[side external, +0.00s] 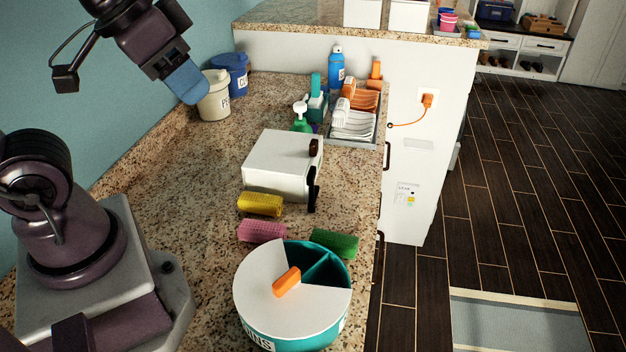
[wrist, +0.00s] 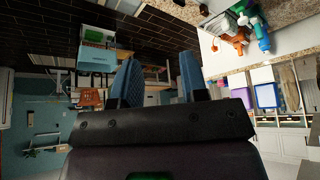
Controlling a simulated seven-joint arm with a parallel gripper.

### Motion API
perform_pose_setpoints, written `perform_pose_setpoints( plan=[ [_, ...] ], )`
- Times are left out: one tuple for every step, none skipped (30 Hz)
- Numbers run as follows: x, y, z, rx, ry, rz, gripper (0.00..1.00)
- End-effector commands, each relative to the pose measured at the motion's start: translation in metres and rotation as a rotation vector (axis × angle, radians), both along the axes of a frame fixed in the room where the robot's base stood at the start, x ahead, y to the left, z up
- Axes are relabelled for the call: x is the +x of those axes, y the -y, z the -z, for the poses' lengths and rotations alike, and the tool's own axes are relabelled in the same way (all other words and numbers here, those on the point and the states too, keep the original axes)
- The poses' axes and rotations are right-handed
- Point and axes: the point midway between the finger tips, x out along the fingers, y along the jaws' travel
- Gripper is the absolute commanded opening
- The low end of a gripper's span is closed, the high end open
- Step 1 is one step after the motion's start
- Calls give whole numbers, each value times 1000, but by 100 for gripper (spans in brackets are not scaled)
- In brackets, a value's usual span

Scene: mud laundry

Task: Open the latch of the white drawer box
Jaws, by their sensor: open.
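The white drawer box (side external: 275,158) sits on the granite counter in the side external view. A dark brown latch-like piece (side external: 314,147) is at the top of its right front edge. A black handle (side external: 312,190) is lower on that face. The drawer looks shut, and the front is seen only at a steep angle. My gripper (side external: 186,84) is raised at the upper left, well away from the box, with blue fingers. In the wrist view its two blue fingers (wrist: 160,78) stand apart with nothing between them. I cannot make out the box there.
A round teal bin (side external: 292,325) with a white lid and an orange grip stands in front. Bottles and a towel tray (side external: 352,140) stand behind. Lidded tubs (side external: 214,105) are near my gripper.

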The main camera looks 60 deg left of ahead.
Motion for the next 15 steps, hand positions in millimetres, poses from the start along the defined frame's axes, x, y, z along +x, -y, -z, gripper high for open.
perform_pose_setpoints(
  plan=[
    [1,-2,4,0,-21,-8,40],
    [2,-2,8,0,-40,-12,40],
    [5,-4,13,1,-69,-18,40],
    [8,-5,16,3,-92,-23,40],
    [12,-6,19,5,-116,-29,40],
    [19,-8,24,7,-151,-36,40],
    [25,-9,27,10,-177,-41,40],
    [32,-11,30,11,-204,-50,40],
    [42,-14,35,7,-238,-69,40],
    [49,-15,39,6,-261,-83,40],
    [57,-17,42,1,-284,-101,40],
    [68,-19,48,-4,-313,-126,40],
    [76,-21,53,-10,-334,-146,40],
    [84,-23,58,-17,-354,-169,40],
    [95,-26,65,-26,-380,-200,40]
  ],
)
